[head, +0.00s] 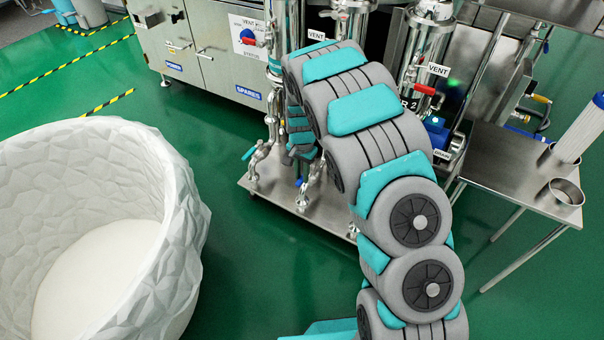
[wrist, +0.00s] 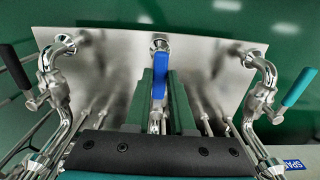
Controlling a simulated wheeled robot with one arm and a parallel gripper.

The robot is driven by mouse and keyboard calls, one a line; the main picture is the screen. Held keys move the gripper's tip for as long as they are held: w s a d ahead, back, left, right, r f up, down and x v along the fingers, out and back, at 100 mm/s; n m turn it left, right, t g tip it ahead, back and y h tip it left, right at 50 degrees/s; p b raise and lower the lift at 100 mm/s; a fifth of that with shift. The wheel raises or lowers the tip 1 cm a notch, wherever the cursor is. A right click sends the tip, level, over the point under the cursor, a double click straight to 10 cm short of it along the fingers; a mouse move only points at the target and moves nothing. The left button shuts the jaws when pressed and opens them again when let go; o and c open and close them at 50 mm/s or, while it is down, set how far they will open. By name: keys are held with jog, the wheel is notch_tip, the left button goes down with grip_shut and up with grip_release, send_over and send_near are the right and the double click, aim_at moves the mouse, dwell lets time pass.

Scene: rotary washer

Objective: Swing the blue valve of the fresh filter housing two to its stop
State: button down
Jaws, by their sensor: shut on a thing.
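The blue valve handle (wrist: 160,76) stands between the two green fingers of my gripper (wrist: 165,100) in the wrist view. The gripper is shut on it, and the handle points along the fingers from a chrome pipe on the steel plate. In the head view a little blue (head: 299,182) shows just below my gripper (head: 302,150), and my arm hides most of this spot. A chrome filter housing (head: 424,45) rises behind my arm, with a partly hidden label ending in "R 2" beside it. Its link to the gripped valve is hidden.
Chrome pipes flank the gripper in the wrist view, one with a teal handle (wrist: 299,87), one with a dark handle (wrist: 15,68). A red vent handle (head: 424,90) and a steel table (head: 510,165) are at right. A large white tub (head: 185,215) stands at left.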

jog(key=c, duration=0.8)
grip_release()
jog(key=shift+o, duration=0.2)
notch_tip(320, 180, up, 8)
jog(key=shift+w+f, duration=0.1)
